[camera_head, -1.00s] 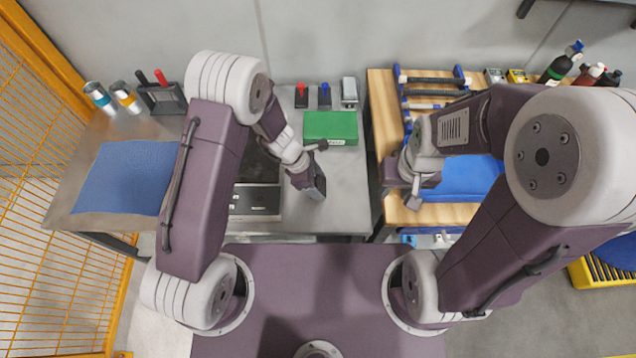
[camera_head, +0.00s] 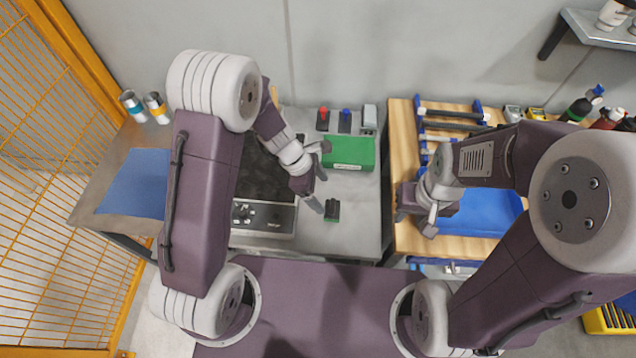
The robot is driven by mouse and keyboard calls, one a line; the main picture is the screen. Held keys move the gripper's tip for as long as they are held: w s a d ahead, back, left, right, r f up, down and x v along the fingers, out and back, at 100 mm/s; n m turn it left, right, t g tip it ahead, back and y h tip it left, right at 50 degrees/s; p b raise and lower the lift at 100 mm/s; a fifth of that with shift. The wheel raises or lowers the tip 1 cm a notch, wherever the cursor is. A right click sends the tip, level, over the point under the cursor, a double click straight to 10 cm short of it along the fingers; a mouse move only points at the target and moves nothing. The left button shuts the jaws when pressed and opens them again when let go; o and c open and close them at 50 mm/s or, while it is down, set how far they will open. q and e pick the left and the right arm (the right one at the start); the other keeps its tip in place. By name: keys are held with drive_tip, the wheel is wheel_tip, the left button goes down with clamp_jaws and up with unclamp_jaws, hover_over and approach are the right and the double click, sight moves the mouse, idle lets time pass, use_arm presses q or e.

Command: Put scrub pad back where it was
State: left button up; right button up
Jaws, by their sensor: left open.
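A small dark block with a green face, apparently the scrub pad (camera_head: 332,211), sits on the grey metal bench (camera_head: 352,232) near its front edge. My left gripper (camera_head: 319,186) is open just above and left of the pad. One grey finger reaches down close to the pad's left side; whether it touches cannot be told. My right gripper (camera_head: 418,208) hangs over the left front part of the wooden bench (camera_head: 408,240), left of a blue tray (camera_head: 475,212). Its jaw opening cannot be made out.
A green box (camera_head: 348,152) lies behind the pad. Red and blue topped items and a grey one stand behind that box. A dark-topped appliance (camera_head: 263,218) is left of the pad. A blue mat (camera_head: 137,183) and two cans (camera_head: 144,105) are at left. Bottles stand far right.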

use_arm(q)
drive_tip(key=shift+v, duration=1.15)
drive_tip(key=s+a+r+m+y, duration=0.2)
drive_tip(key=s+a+m, duration=0.3)
drive_tip(key=m, duration=0.4)
drive_tip(key=s+a+r+m+t+y, duration=0.1)
drive_tip(key=s+a+r+m, duration=0.3)
drive_tip(key=a+m, duration=0.4)
drive_tip(key=shift+s+r+m+y, duration=0.35)
drive_tip(key=shift+r+m+y, duration=0.05)
drive_tip(key=shift+r+y, duration=0.3)
